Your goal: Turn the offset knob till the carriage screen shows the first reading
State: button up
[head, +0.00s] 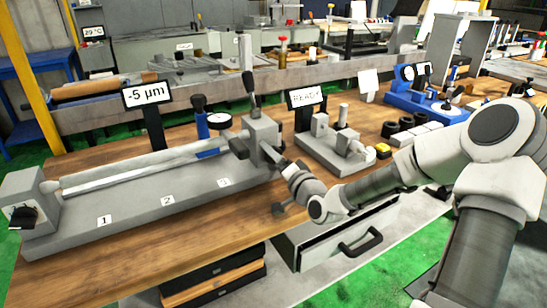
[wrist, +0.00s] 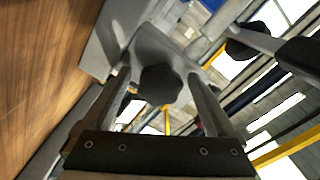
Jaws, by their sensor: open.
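A dark, lobed knob (wrist: 160,84) sits on the face of a grey block (wrist: 165,48) in the wrist view. My gripper (wrist: 158,77) has its two fingers spread, one on each side of the knob; gaps show, and I cannot tell whether either finger touches it. In the head view my gripper (head: 277,160) is at the right end of the long grey grinder bed (head: 135,212), beside the upright grey block (head: 262,134), and hides the knob. A screen (head: 146,94) on a dark post behind the bed reads -5 µm.
A second screen (head: 307,97) reads READY. A small grey fixture (head: 335,148) stands right of my gripper. An open drawer (head: 335,235) juts out below.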

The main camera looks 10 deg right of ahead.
jog(key=p+v, duration=0.1)
jog(key=v, duration=0.3)
jog(key=p+v, duration=0.1)
jog(key=v, duration=0.3)
jog(key=p+v, duration=0.1)
jog(key=v, duration=0.3)
jog(key=shift+r, duration=0.3)
jog(key=shift+p+v, duration=2.7)
jog(key=shift+p, duration=1.75)
jog(key=shift+f, duration=0.25)
